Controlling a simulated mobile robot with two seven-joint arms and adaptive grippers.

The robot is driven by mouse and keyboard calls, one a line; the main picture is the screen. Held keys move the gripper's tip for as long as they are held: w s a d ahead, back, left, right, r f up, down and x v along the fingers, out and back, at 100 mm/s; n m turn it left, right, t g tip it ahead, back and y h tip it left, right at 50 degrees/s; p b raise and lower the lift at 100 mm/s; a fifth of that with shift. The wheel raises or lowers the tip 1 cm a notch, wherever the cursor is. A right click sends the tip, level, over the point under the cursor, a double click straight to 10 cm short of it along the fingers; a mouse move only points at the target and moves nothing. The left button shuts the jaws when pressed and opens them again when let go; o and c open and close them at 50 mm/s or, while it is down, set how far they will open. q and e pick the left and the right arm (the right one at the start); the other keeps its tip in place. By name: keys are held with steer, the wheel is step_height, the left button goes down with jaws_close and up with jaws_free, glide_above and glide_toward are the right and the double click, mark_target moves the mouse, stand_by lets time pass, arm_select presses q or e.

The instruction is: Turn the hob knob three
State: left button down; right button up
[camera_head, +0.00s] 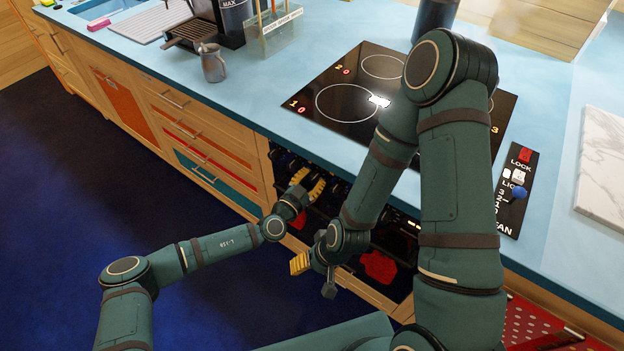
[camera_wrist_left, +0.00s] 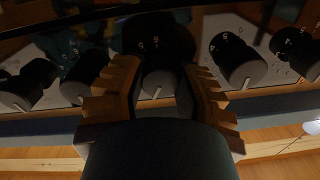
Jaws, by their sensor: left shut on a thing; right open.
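The black hob (camera_head: 335,115) is set in the blue worktop, with red digits beside its rings; a yellow 3 shows at its right edge. My left gripper (camera_head: 314,185) is at the dark cabinet front below the hob. In the left wrist view its yellow ribbed fingers (camera_wrist_left: 158,92) are shut on a dark round knob (camera_wrist_left: 160,72), one on each side. The knob has a pale pointer line. Its number cannot be read. Similar knobs stand on both sides, one (camera_wrist_left: 236,62) to the right. My right gripper (camera_head: 312,270) is open and empty, lower in front of the cabinet.
A metal jug (camera_head: 212,63) stands on the worktop (camera_head: 255,95) left of the hob. A black panel (camera_head: 515,190) marked LOCK and FAN lies to the right. A marble board (camera_head: 603,170) is at the far right. The blue floor at left is clear.

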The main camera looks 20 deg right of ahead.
arm_select(q)
steer(key=n, duration=0.5)
steer(key=shift+r+n, duration=0.2)
steer(key=shift+n, duration=0.1)
stand_by(0.5)
steer(key=c, duration=0.9)
jaws_free()
steer(key=shift+o, duration=0.2)
steer(key=shift+a+f, duration=0.1)
steer(key=v, duration=1.1)
steer(key=shift+s+a, duration=0.2)
steer(key=shift+s, duration=0.15)
